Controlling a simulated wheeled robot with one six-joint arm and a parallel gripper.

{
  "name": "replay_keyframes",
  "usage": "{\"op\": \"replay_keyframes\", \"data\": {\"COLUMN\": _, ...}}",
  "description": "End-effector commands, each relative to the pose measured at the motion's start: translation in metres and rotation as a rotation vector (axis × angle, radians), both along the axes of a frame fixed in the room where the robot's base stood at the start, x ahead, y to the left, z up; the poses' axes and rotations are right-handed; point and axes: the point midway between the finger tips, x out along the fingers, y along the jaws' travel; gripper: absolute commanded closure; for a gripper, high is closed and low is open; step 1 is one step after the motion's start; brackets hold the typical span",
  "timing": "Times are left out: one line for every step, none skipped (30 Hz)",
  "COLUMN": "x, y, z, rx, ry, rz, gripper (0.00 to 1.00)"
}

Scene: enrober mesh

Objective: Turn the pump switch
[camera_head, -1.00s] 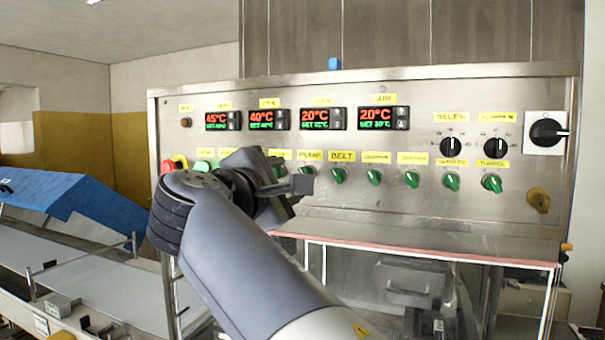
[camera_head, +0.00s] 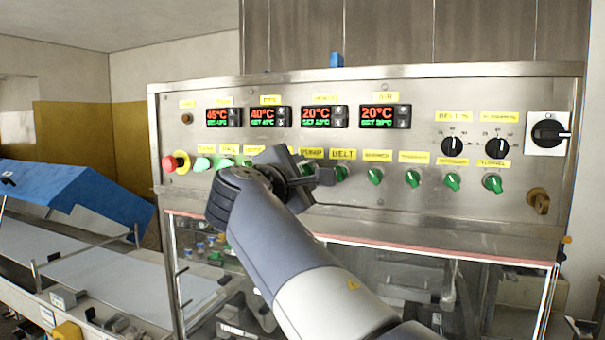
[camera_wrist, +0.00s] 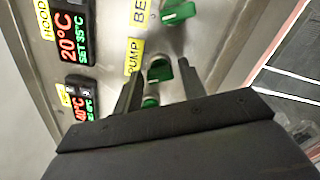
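The control panel (camera_head: 230,150) carries a row of green switches under yellow labels. The pump switch (camera_wrist: 160,70) is a green knob beside the yellow PUMP label (camera_wrist: 133,57) in the wrist view. My gripper (camera_wrist: 159,68) is open there, with one dark finger on each side of this knob. Whether the fingers touch it cannot be told. In the head view my gripper (camera_head: 318,170) is in front of the panel just below the PUMP label (camera_head: 312,153) and hides the pump switch.
The belt switch (camera_head: 341,173) is close to the right of my gripper; it also shows in the wrist view (camera_wrist: 178,12). Another green knob (camera_wrist: 150,101) is partly hidden below the fingers. A red emergency button (camera_head: 170,164) is at the panel's left. A clear-sided enclosure stands below.

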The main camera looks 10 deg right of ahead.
Motion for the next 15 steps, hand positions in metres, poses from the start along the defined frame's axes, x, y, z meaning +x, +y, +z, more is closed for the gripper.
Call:
{"op": "replay_keyframes", "data": {"x": -0.0001, "y": 0.0001, "z": 0.0, "rx": 0.0, "ry": 0.0, "rz": 0.0, "gripper": 0.65}}
{"op": "replay_keyframes", "data": {"x": -0.0001, "y": 0.0001, "z": 0.0, "rx": 0.0, "ry": 0.0, "rz": 0.0, "gripper": 0.67}}
{"op": "replay_keyframes", "data": {"x": -0.0001, "y": 0.0001, "z": 0.0, "rx": 0.0, "ry": 0.0, "rz": 0.0, "gripper": 0.71}}
{"op": "replay_keyframes", "data": {"x": -0.0001, "y": 0.0001, "z": 0.0, "rx": 0.0, "ry": 0.0, "rz": 0.0, "gripper": 0.73}}
{"op": "replay_keyframes", "data": {"x": -0.0002, "y": 0.0001, "z": 0.0, "rx": 0.0, "ry": 0.0, "rz": 0.0, "gripper": 0.75}}
{"op": "replay_keyframes", "data": {"x": -0.0002, "y": 0.0001, "z": 0.0, "rx": 0.0, "ry": 0.0, "rz": 0.0, "gripper": 0.79}}
{"op": "replay_keyframes", "data": {"x": -0.0002, "y": 0.0001, "z": 0.0, "rx": 0.0, "ry": 0.0, "rz": 0.0, "gripper": 0.81}}
{"op": "replay_keyframes", "data": {"x": -0.0002, "y": 0.0001, "z": 0.0, "rx": 0.0, "ry": 0.0, "rz": 0.0, "gripper": 0.84}}
{"op": "replay_keyframes", "data": {"x": -0.0002, "y": 0.0001, "z": 0.0, "rx": 0.0, "ry": 0.0, "rz": 0.0, "gripper": 0.87}}
{"op": "replay_keyframes", "data": {"x": -0.0002, "y": 0.0001, "z": 0.0, "rx": 0.0, "ry": 0.0, "rz": 0.0, "gripper": 0.89}}
{"op": "replay_keyframes", "data": {"x": -0.0002, "y": 0.0001, "z": 0.0, "rx": 0.0, "ry": 0.0, "rz": 0.0, "gripper": 0.92}}
{"op": "replay_keyframes", "data": {"x": -0.0002, "y": 0.0001, "z": -0.0001, "rx": 0.0, "ry": 0.0, "rz": 0.0, "gripper": 0.95}}
{"op": "replay_keyframes", "data": {"x": -0.0002, "y": 0.0001, "z": -0.0001, "rx": 0.0, "ry": 0.0, "rz": 0.0, "gripper": 0.95}}
{"op": "replay_keyframes", "data": {"x": -0.0002, "y": 0.0001, "z": -0.0001, "rx": 0.0, "ry": 0.0, "rz": 0.0, "gripper": 0.95}}
{"op": "replay_keyframes", "data": {"x": -0.0002, "y": 0.0001, "z": -0.0002, "rx": 0.001, "ry": -0.001, "rz": 0.0, "gripper": 0.95}}
